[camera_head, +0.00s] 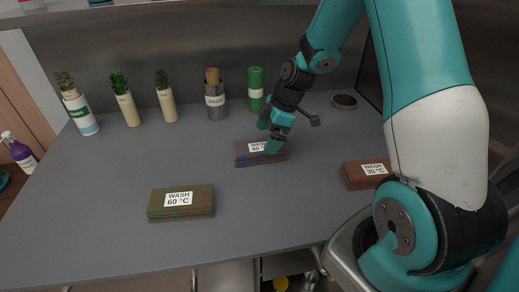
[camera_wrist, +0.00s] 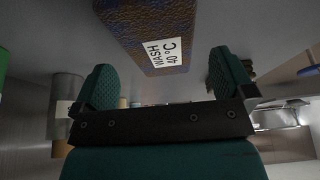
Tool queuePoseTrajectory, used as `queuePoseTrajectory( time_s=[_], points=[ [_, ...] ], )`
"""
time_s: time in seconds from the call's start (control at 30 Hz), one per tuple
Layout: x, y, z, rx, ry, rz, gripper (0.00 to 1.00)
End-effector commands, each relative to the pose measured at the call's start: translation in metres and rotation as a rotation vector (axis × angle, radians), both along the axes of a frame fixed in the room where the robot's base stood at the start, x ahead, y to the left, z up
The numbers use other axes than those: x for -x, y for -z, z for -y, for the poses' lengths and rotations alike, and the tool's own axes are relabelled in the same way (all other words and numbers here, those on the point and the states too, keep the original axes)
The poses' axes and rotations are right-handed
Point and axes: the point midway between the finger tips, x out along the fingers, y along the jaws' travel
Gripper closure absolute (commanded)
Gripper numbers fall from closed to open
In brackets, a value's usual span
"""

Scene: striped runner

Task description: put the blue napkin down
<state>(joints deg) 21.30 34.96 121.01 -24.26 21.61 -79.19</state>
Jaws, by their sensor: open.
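My gripper (camera_head: 273,143) is over the right part of the middle stack, labelled WASH 40 °C (camera_head: 246,157). In the wrist view my gripper (camera_wrist: 165,78) has its two green fingers wide apart, with nothing between them. That view also shows the WASH 40 °C stack (camera_wrist: 125,22), a flat speckled brown and dark blue block with a white label, beyond the fingers. I cannot make out a separate blue napkin in either view. My gripper covers part of the stack's label in the head view.
The WASH 60 °C stack (camera_head: 181,213) lies front left and the WASH 30 °C stack (camera_head: 352,182) lies right on the grey worktop (camera_head: 110,185). Potted plants, a grey canister (camera_head: 215,101) and a green cylinder (camera_head: 256,82) stand along the back. The left front is bare.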

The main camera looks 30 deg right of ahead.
Motion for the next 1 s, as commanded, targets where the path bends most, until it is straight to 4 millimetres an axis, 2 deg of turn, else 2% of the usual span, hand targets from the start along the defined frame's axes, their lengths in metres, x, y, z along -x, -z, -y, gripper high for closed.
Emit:
queuePoseTrajectory(
  time_s=[0.4, 0.67, 0.9, 1.0],
  points=[
    [-0.008, 0.044, -0.019, -0.001, -0.001, -0.003, 0.0],
    [-0.009, 0.048, -0.02, 0.0, 0.0, 0.0, 0.0],
    [-0.009, 0.048, -0.02, 0.0, 0.0, 0.0, 0.49],
    [-0.009, 0.048, -0.02, -0.001, 0.0, 0.0, 0.53]
  ],
)
